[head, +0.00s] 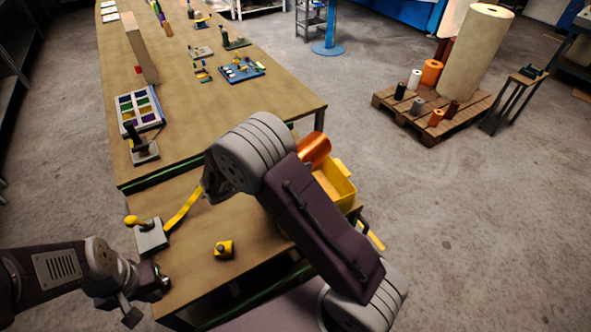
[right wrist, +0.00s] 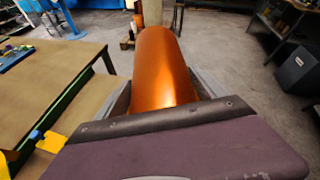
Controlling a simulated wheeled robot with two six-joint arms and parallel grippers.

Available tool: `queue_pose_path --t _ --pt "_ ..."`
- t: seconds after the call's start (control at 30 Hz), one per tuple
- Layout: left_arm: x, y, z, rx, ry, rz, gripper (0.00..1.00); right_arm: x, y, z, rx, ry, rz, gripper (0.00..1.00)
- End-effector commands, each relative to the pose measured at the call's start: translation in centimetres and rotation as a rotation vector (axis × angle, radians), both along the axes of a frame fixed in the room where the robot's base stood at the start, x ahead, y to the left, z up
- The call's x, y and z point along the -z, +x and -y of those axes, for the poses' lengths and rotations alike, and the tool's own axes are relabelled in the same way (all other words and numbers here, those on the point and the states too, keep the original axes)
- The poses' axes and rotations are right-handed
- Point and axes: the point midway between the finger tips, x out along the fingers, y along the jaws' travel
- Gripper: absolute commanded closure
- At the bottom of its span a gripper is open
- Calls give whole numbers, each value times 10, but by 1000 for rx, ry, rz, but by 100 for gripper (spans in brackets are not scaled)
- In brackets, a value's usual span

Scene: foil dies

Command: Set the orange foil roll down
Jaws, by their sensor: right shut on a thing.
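The orange foil roll (right wrist: 160,70) fills the middle of the right wrist view, pointing away from me, with the grey jaws of my right gripper (right wrist: 163,88) on either side of it. In the head view the orange foil roll (head: 314,148) shows just beyond my right arm, which hides its lower part and the right jaws. It appears above the far side of a yellow bin (head: 343,186); I cannot tell whether they touch. My left gripper (head: 144,298) is at the lower left, over the near bench edge, with its fingers apart and nothing between them.
A wooden pallet (head: 465,118) on the floor at right bears a tall cream roll (head: 477,50) and several smaller rolls, some orange. A yellow-handled lever device (head: 150,237) and a yellow button box (head: 224,249) stand on the near bench (head: 200,285). Open floor lies right of the bench.

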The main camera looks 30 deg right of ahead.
Motion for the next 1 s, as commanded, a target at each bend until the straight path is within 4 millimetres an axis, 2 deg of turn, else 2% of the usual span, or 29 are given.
queue_pose_path --t 0.1,0.23,0.37,0.63,1.0 --pt "-6 0 0 0 0 0 100 11 17 15 3 -2 1 93" --pt "-7 0 0 0 0 0 100 18 26 22 0 -2 2 93" --pt "-7 0 0 0 0 0 100 21 27 23 -1 -2 2 93" --pt "-15 0 0 0 0 0 100 57 26 23 -2 -3 1 93" --pt "-11 0 0 0 0 0 100 63 27 22 -1 -2 3 93"
